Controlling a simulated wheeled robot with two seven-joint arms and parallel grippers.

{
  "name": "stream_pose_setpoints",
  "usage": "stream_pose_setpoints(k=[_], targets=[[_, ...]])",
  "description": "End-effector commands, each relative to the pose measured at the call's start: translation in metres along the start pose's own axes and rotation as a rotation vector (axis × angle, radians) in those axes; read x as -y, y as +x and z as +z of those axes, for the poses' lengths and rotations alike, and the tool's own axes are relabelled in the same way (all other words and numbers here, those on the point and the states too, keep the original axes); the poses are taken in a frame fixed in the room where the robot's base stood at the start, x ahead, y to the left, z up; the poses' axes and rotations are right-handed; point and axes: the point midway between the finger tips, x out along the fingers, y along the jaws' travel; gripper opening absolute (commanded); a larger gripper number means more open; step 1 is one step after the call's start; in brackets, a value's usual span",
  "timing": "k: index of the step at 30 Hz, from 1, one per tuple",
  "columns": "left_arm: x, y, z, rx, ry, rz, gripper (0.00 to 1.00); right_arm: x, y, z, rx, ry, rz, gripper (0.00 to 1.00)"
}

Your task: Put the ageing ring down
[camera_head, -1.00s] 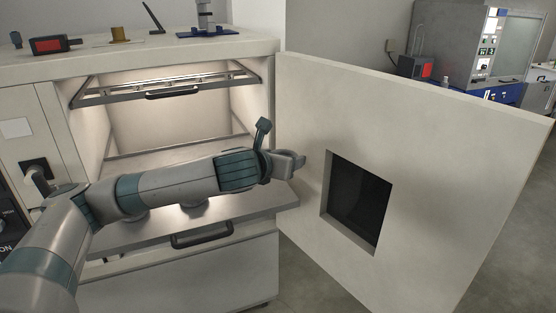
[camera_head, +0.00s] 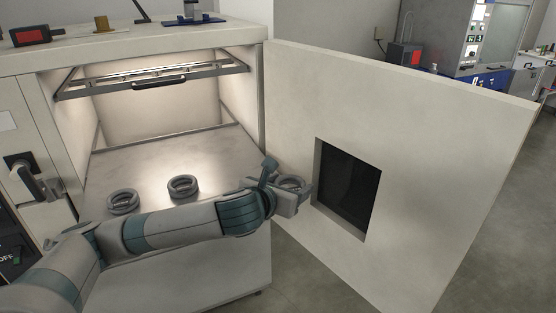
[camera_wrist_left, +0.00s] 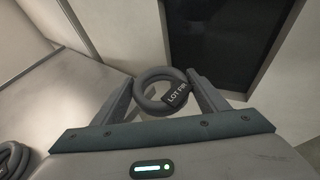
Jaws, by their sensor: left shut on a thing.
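My left gripper (camera_head: 304,192) is shut on a grey cable ring, the ageing ring (camera_head: 291,184), in front of the open oven door. In the left wrist view the ring (camera_wrist_left: 146,88) sits between the two fingers of the gripper (camera_wrist_left: 160,92), with a dark tag reading "LOT" and more letters I cannot read surely. My right gripper does not show.
The oven door (camera_head: 420,170), with a dark window (camera_head: 348,188), stands wide open to the right of my gripper. An upper rack (camera_head: 150,77) with a handle is inside the lit chamber. The shelf is bare behind the two rings.

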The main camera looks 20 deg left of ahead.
Motion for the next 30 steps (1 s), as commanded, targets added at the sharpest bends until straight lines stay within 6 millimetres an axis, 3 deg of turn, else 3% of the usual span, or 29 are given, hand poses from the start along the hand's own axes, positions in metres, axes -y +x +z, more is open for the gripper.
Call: stream_pose_setpoints(k=[1,6,15,22,30], targets=[[0.011,-0.003,-0.016,-0.005,0.001,-0.015,0.43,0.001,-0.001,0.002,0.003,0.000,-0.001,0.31],[0.034,-0.017,-0.053,-0.001,0.001,-0.034,0.43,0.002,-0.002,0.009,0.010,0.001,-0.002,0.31],[0.053,-0.050,-0.110,0.000,-0.022,-0.021,0.43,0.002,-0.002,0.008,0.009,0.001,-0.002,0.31],[0.053,-0.068,-0.133,-0.003,-0.035,0.009,0.43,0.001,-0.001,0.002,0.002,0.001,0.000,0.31],[0.052,-0.072,-0.138,-0.003,-0.037,0.019,0.43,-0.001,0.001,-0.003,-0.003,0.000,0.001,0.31]])
